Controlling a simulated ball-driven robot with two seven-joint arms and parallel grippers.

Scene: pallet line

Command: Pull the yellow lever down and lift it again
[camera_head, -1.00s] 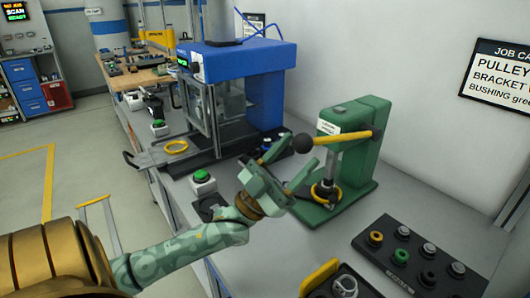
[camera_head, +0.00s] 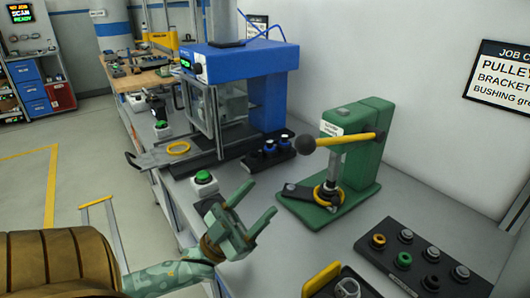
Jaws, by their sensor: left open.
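The yellow lever (camera_head: 345,139) is a bar that sticks out to the left from the green press (camera_head: 366,153). It ends in a black ball knob (camera_head: 306,144) and lies close to level, with the knob end slightly lower. My left gripper (camera_head: 263,197) is open and empty, below and to the left of the knob, apart from the lever and the press. My right gripper is not in view.
A blue press (camera_head: 236,62) stands behind on the left, with a green button box (camera_head: 204,184) in front of it. A dark rack (camera_head: 402,256) of rings and bushings lies at front right. A tray with a yellow edge (camera_head: 322,279) is at the front. Bare grey bench lies between.

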